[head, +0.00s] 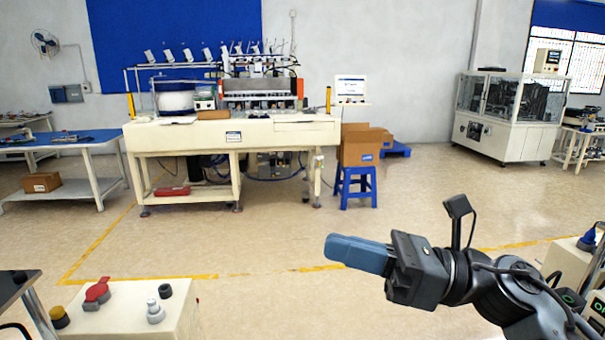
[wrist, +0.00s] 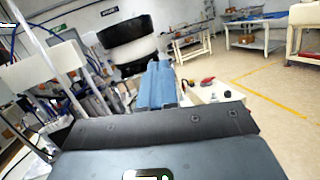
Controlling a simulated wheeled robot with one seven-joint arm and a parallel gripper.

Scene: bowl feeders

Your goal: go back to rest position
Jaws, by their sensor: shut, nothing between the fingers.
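My gripper (head: 330,247) is at the lower right of the head view, with its blue fingers pointing left over the open floor. The fingers are together and nothing shows between them. In the wrist view the blue fingers of my gripper (wrist: 158,66) point away from the camera, also closed. Nothing touches the fingertips in the head view.
A cream console (head: 130,315) with a red part (head: 97,292) and knobs stands at the lower left. A cream machine bench (head: 235,135) stands at the back, with a blue stool (head: 357,187) beside it. The floor (head: 250,235) between is clear. A black-and-white bowl feeder (wrist: 128,45) shows in the wrist view.

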